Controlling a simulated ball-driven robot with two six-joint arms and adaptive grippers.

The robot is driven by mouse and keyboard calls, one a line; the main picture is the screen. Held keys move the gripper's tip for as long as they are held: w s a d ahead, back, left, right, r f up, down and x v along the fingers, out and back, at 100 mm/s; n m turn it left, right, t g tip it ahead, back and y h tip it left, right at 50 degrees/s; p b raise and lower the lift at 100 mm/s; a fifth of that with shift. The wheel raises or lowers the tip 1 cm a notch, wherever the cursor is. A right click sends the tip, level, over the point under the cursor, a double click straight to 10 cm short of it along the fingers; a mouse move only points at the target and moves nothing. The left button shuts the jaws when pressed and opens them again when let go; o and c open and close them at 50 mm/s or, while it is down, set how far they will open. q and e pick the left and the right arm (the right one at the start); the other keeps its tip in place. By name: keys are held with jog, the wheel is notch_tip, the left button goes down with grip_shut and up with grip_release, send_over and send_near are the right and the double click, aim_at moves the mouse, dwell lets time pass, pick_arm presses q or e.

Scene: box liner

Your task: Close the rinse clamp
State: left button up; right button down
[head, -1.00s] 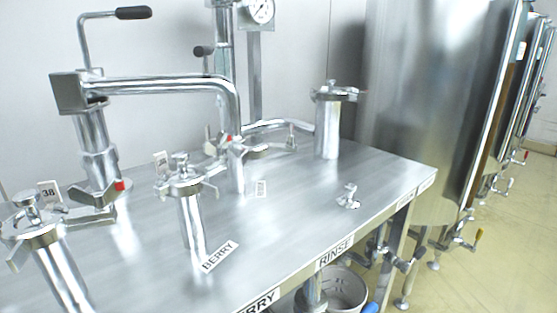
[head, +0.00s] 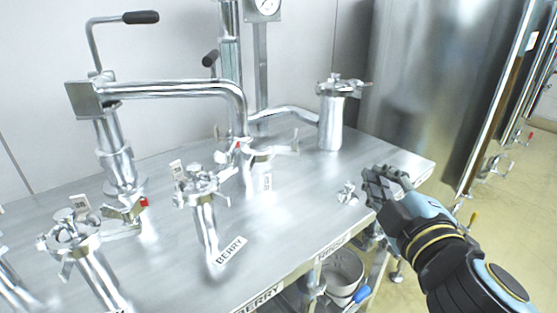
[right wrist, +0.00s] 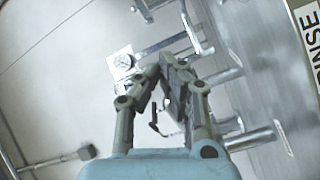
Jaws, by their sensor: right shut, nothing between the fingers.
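A small silver clamp with a wing nut (head: 348,194) sits on the steel table top, behind the RINSE label (head: 332,246) on the front edge. I cannot tell whether this clamp is open or closed. Another clamp with a wing nut (head: 338,84) tops the upright pipe at the back right. My right gripper (head: 374,182) is shut and empty, just right of the small clamp and apparently above the table's right end. In the right wrist view its fingertips (right wrist: 162,68) meet, with pipes behind them. My left gripper is not in view.
The steel table (head: 300,210) holds several clamped pipe stubs, such as the one by the BERRY label (head: 207,225). A long bent pipe (head: 180,88) crosses the back left. A large tank (head: 430,90) stands behind on the right. A bucket (head: 343,272) sits below the table.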

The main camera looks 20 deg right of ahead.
jog(key=w+a+f+n+y, duration=0.1)
jog(key=a+f+n+y, duration=0.2)
jog(key=a+n+y, duration=0.65)
send_near(269, 155)
jog(key=w+a, duration=0.3)
jog(key=a, duration=0.2)
jog(key=w+d, duration=0.1)
jog(key=w+d+n+h, duration=0.1)
jog(key=w, duration=0.1)
jog(key=shift+d+p, duration=0.1)
jog(key=shift+p, duration=0.2)
jog(key=shift+w+d, duration=0.15)
jog(key=shift+w, duration=0.15)
jog(key=shift+d+y, duration=0.15)
jog(key=shift+y, duration=0.1)
